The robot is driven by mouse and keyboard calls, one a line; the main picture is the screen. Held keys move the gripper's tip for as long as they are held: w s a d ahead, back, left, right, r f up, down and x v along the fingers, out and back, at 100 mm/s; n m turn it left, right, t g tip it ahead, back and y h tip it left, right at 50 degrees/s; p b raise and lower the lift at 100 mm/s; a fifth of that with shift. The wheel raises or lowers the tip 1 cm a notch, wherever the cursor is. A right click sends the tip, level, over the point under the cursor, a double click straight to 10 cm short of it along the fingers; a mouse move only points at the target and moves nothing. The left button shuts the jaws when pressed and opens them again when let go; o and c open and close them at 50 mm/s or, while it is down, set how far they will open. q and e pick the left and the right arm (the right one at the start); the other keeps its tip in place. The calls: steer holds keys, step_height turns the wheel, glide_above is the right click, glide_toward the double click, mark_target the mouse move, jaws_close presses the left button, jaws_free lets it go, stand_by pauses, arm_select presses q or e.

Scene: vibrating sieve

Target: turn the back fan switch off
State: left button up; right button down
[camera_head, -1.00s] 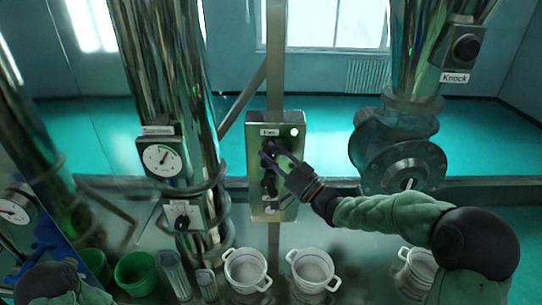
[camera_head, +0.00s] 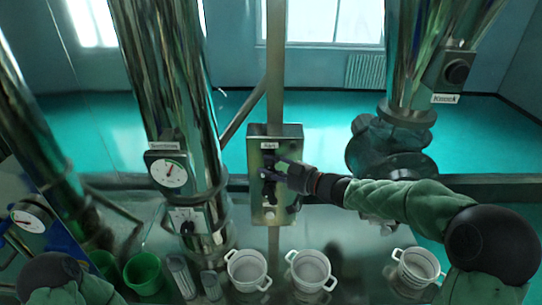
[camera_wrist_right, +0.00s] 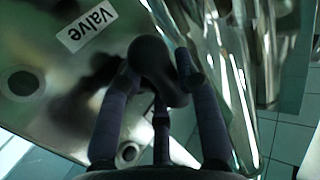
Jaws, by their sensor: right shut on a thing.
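The metal control box (camera_head: 289,145) stands on a post at the middle of the head view, with a small label that seems to read "Fan" near its top. Dark knobs sit in a column on its front. My right gripper (camera_head: 269,172) reaches in from the right at the upper part of this column. In the right wrist view, its fingers (camera_wrist_right: 158,78) are shut around a dark rounded knob (camera_wrist_right: 150,58). The panel (camera_wrist_right: 50,65) beside it bears an upside-down "Valve" label (camera_wrist_right: 86,25). My fingers partly hide the knobs. My left gripper is not in view.
A gauge (camera_head: 170,172) on a shiny pipe stands left of the box. A big flanged pipe (camera_head: 408,112) and the "Knock" box (camera_head: 457,70) are at the right. White buckets (camera_head: 311,268) and a green bucket (camera_head: 143,272) stand below.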

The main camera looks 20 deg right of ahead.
steer(key=shift+r+g+h+p, duration=0.4)
steer(key=shift+p, duration=0.2)
steer(key=shift+f+n+g+h+p, duration=0.15)
steer(key=shift+n+g+h+p, duration=0.2)
steer(key=shift+n+p, duration=0.25)
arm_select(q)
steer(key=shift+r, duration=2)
arm_select(e)
steer(key=shift+a+f+n+g+h, duration=0.1)
steer(key=shift+f+n+g+h, duration=0.1)
steer(key=shift+n+g+h, duration=0.55)
steer(key=shift+f+h, duration=0.1)
steer(key=shift+h, duration=0.3)
steer(key=c, duration=0.9)
jaws_free()
steer(key=shift+w, duration=0.1)
steer(key=shift+o, duration=0.2)
steer(key=v, duration=1.2)
